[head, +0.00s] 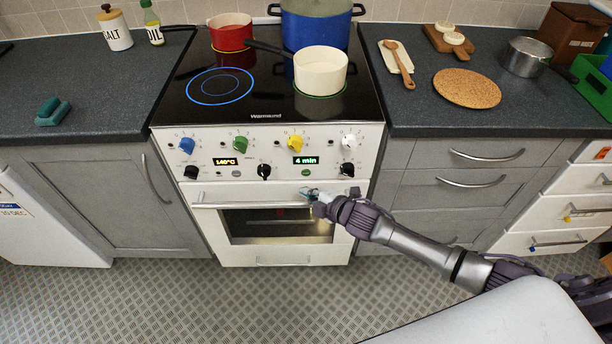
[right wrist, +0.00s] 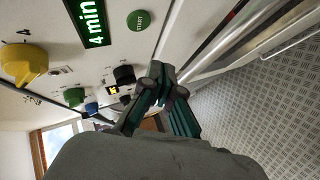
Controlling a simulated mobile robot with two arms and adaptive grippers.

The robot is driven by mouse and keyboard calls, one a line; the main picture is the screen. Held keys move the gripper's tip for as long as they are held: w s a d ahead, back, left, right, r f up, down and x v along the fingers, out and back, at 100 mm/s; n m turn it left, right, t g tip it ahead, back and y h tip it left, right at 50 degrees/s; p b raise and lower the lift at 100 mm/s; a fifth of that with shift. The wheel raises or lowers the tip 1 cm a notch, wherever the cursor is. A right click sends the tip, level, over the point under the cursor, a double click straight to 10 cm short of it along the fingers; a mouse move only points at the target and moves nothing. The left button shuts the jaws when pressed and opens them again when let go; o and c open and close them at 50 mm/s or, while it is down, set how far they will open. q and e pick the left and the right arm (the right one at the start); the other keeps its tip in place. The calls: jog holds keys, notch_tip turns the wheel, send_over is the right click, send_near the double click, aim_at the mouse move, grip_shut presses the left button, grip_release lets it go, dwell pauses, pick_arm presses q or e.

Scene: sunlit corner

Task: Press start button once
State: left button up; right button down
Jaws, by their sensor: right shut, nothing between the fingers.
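The start button (right wrist: 139,20) is a round green button marked START on the white cooker panel in the right wrist view. In the head view the start button (head: 306,172) is a small green oval below the display (head: 306,160), which reads 4 min. My right gripper (head: 309,193) is shut and empty, in front of the cooker by the oven door handle, a little below the button in the picture. In the right wrist view its fingertips (right wrist: 160,78) show apart from the button. My left gripper is in neither view.
Blue, green, yellow, white and black knobs surround the displays; the yellow knob (head: 295,144) is above the 4 min display. The oven door handle (head: 250,205) runs below the panel. Pots, including a cream pan (head: 321,72), stand on the hob (head: 222,110). Floor in front is clear.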

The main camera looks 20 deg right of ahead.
aim_at(306, 173)
jog(key=shift+w+d+b, duration=0.15)
jog(key=shift+w+d, duration=0.15)
jog(key=shift+w, duration=0.55)
jog(key=shift+w+d+b, duration=0.15)
jog(key=shift+w+d, duration=0.1)
jog(key=shift+w, duration=0.6)
jog(key=shift+w, duration=0.15)
jog(key=shift+w+d, duration=0.1)
jog(key=shift+w, duration=0.15)
jog(key=shift+w+d, duration=0.1)
jog(key=shift+w, duration=0.25)
dwell(0.8)
jog(key=shift+s, duration=0.1)
jog(key=shift+s+a+r+p, duration=0.1)
jog(key=shift+s+a+p, duration=0.1)
jog(key=shift+s+p, duration=0.35)
jog(key=shift+s, duration=0.1)
